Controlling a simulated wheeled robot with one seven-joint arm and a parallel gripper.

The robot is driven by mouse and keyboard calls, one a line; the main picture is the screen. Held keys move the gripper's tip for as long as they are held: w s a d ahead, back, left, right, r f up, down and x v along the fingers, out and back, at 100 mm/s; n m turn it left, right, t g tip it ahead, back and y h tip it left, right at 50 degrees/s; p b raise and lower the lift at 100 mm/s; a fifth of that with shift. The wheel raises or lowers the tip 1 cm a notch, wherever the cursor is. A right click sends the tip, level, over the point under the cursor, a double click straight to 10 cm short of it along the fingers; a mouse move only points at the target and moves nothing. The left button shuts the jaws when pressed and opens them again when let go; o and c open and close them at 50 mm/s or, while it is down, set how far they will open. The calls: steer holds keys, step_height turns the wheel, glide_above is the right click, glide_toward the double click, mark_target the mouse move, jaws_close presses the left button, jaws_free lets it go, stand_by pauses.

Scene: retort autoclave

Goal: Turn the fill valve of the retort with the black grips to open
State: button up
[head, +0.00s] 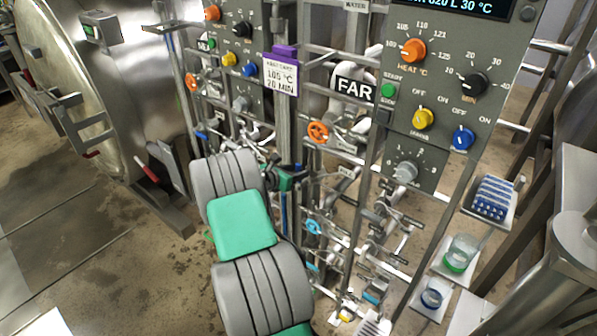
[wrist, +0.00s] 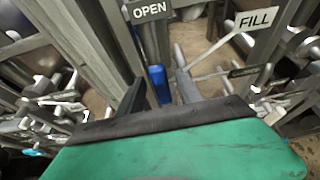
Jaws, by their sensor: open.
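My gripper (wrist: 160,90) is open in the wrist view, its two dark fingers pointing away from me. A blue upright grip (wrist: 158,85) shows between the fingers; I cannot tell whether they touch it. A FILL plate (wrist: 253,19) is just beyond to the right, and an OPEN plate (wrist: 150,11) is above the blue grip. A thin metal rod (wrist: 215,57) runs toward the FILL plate. In the head view my gripper (head: 287,178) is at the pipework beside a metal post, partly hidden by my arm. I cannot make out a black-gripped fill valve.
A control panel (head: 440,95) and a FAR sign (head: 355,88) stand right of the post. An orange handwheel (head: 318,131) is close to my gripper. Pipes and valves crowd the space below. A round retort door (head: 65,75) is at left. Small trays (head: 493,200) are at right.

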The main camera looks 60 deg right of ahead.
steer(key=b+v, duration=0.1)
steer(key=v, duration=0.5)
steer(key=shift+a+r, duration=0.2)
steer(key=shift+a, duration=0.2)
